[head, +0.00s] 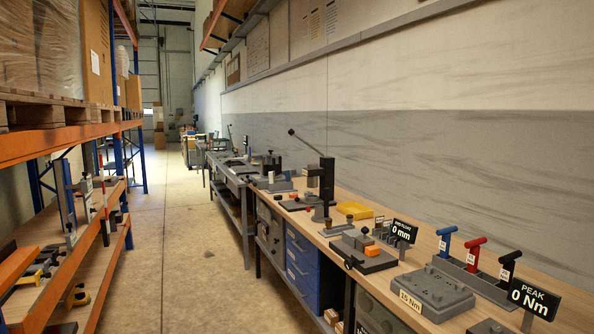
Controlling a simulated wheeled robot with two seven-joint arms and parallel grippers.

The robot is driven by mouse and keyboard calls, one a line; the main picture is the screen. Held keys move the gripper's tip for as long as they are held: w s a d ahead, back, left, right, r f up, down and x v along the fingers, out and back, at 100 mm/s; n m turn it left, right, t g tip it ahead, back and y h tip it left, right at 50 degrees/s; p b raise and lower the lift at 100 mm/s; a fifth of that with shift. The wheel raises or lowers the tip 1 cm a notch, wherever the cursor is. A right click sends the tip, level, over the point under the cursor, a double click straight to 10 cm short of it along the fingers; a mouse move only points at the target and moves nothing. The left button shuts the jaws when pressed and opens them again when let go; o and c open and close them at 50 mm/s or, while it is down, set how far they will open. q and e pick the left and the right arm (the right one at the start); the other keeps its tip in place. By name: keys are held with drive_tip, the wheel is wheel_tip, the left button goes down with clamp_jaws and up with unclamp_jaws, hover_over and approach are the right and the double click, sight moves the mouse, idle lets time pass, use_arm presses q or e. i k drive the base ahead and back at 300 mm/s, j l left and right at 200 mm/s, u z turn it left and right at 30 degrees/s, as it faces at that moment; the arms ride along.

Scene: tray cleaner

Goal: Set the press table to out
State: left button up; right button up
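A press-like tool (326,182) with a dark upright column stands on the wooden workbench right of centre. Its long lever (306,142) rises to the upper left and ends in a dark knob. Neither of my grippers is in view.
The bench (442,238) runs along the right wall. It holds a grey block (434,292), blue, red and black T-handled tools, a yellow tray (355,210) and display signs. Blue drawers (302,262) are below. Orange shelving (62,140) stands left. The aisle floor (185,240) is clear.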

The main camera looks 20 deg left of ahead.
sight(307, 199)
drive_tip(key=i+j, duration=0.25)
drive_tip(key=j, duration=0.15)
drive_tip(key=i+j, duration=0.2)
drive_tip(key=j, duration=0.15)
drive_tip(key=i+j, duration=0.25)
drive_tip(key=j, duration=0.15)
drive_tip(key=i+j, duration=0.2)
drive_tip(key=j, duration=0.2)
drive_tip(key=i+j, duration=0.25)
drive_tip(key=j, duration=0.15)
drive_tip(key=i+j+z, duration=0.1)
drive_tip(key=i+j, duration=0.35)
drive_tip(key=j, duration=0.3)
drive_tip(key=i+j, duration=0.2)
drive_tip(key=j, duration=0.25)
drive_tip(key=i+j, duration=0.15)
drive_tip(key=i, duration=0.4)
drive_tip(key=i+j, duration=0.15)
drive_tip(key=i, duration=0.4)
drive_tip(key=i+j, duration=0.1)
drive_tip(key=i, duration=0.4)
drive_tip(key=i+j, duration=0.15)
drive_tip(key=i, duration=0.4)
drive_tip(key=i+j, duration=0.15)
drive_tip(key=i, duration=0.4)
